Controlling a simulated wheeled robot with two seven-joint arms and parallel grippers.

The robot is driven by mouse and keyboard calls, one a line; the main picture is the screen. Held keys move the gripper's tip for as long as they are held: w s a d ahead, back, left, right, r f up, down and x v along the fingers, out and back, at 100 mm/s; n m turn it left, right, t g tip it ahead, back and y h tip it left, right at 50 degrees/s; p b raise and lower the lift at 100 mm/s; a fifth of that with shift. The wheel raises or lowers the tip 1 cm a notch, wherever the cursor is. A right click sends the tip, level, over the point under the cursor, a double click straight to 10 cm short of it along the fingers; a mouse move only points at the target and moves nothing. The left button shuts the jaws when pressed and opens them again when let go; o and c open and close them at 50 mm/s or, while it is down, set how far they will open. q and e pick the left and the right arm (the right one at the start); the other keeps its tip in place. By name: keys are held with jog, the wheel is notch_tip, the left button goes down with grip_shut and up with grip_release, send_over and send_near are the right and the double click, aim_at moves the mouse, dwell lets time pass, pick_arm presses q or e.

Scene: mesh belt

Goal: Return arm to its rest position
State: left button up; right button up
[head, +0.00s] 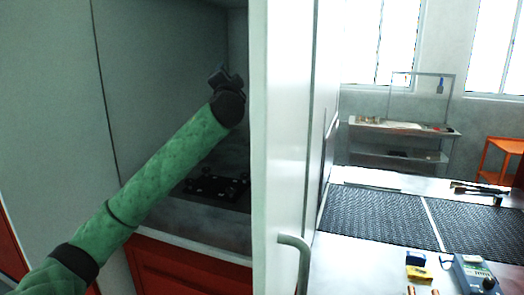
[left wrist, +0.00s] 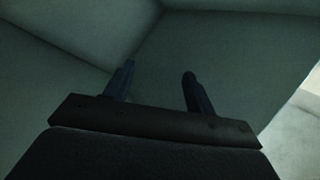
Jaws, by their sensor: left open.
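My left arm, in a green sleeve, comes in from the lower left of the head view and reaches up into a grey cabinet recess. My left gripper (head: 222,74) is at the upper part of the recess, left of the white upright panel. In the left wrist view the two dark fingers of my left gripper (left wrist: 157,85) stand apart with nothing between them. Plain grey-green walls meet in a corner beyond them. My right gripper is not in view.
The white panel (head: 285,130) with a curved handle (head: 296,250) stands close right of my left arm. A dark fixture (head: 218,187) sits low in the recess. Right are a dark mesh belt (head: 375,215), a yellow box (head: 418,273), a grey-blue device (head: 474,272) and an orange stand (head: 505,146).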

pick_arm(q)
jog(key=s+a+f+n+g+h+b, duration=0.15)
jog(key=s+f+g, duration=0.4)
jog(key=f, duration=1.45)
jog(key=s+a+f+n+g+b, duration=0.2)
jog(key=s+f, duration=0.6)
jog(key=f, duration=1.2)
jog(key=s+a+f+n+g+h+b, duration=0.15)
jog(key=s+f+g, duration=0.45)
jog(key=f, duration=1.4)
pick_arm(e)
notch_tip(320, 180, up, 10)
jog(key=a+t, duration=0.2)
pick_arm(q)
jog(key=s+a+f+n+g+b, duration=0.1)
jog(key=s+a+f+n+g, duration=0.15)
jog(key=s+f, duration=1.65)
jog(key=s+d+f+g+b, duration=0.1)
jog(key=s+f+g, duration=0.3)
jog(key=s+f, duration=1.3)
jog(key=s, duration=0.4)
jog(key=shift+s+d+f+b, duration=0.2)
jog(key=shift+d+b, duration=0.1)
jog(key=shift+d, duration=0.1)
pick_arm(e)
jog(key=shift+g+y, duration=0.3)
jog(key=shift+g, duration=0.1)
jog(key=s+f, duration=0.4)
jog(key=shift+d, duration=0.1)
